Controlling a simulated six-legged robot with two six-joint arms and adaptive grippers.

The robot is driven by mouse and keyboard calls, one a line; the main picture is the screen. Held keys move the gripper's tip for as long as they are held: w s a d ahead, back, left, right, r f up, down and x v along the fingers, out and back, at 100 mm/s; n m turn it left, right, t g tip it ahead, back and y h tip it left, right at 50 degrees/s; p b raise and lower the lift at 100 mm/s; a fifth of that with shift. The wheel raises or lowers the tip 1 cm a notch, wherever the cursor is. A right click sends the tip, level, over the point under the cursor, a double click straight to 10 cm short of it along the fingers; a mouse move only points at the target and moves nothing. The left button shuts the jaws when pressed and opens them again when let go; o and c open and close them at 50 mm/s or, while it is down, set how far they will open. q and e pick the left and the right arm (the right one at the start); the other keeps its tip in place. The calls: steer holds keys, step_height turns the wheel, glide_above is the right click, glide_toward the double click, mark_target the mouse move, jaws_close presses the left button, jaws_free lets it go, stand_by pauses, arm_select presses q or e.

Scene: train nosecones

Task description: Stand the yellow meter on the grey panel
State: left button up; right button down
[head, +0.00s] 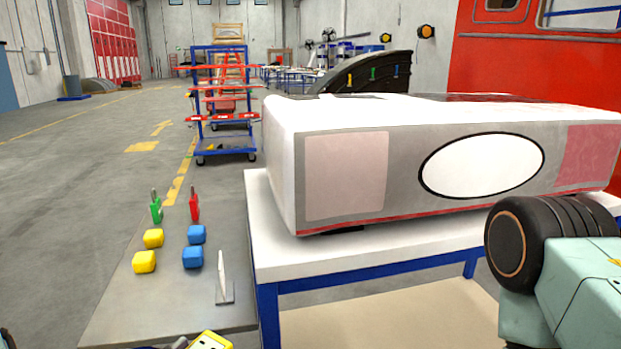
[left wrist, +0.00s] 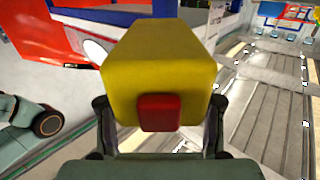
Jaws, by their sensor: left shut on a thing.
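The yellow meter (left wrist: 160,60) fills the middle of the left wrist view, with a red block-like part on its near face. My left gripper (left wrist: 158,112) is shut on it, one dark finger at each side. In the head view only the top of the meter (head: 210,341) shows at the bottom edge; the gripper there is mostly cut off. The flat grey panel (head: 125,305) lies beyond it at lower left. The meter's underside is hidden. My right arm shows at the right, but its gripper is out of view.
On the panel stand two yellow blocks (head: 145,261), two blue blocks (head: 193,257), a green tool (head: 156,207), a red tool (head: 194,205) and a thin white upright piece (head: 222,280). A white table (head: 258,215) bearing a large nosecone (head: 345,175) borders its right side. The panel's near left part is bare.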

arm_select(q)
steer(key=shift+w+r, duration=0.1)
stand_by(0.3)
steer(key=shift+w+r, duration=0.2)
steer(key=shift+r, duration=0.15)
steer(key=w+a+r+n+y, duration=0.3)
steer(key=w+a+y, duration=0.3)
steer(key=w+a, duration=0.2)
steer(key=w+a+r+n+t+y, duration=0.1)
steer(key=w+a+r+n+y, duration=0.3)
steer(key=w+a+y, duration=0.3)
steer(key=w+a+n, duration=0.1)
steer(key=a, duration=0.2)
steer(key=shift+n+t, duration=0.3)
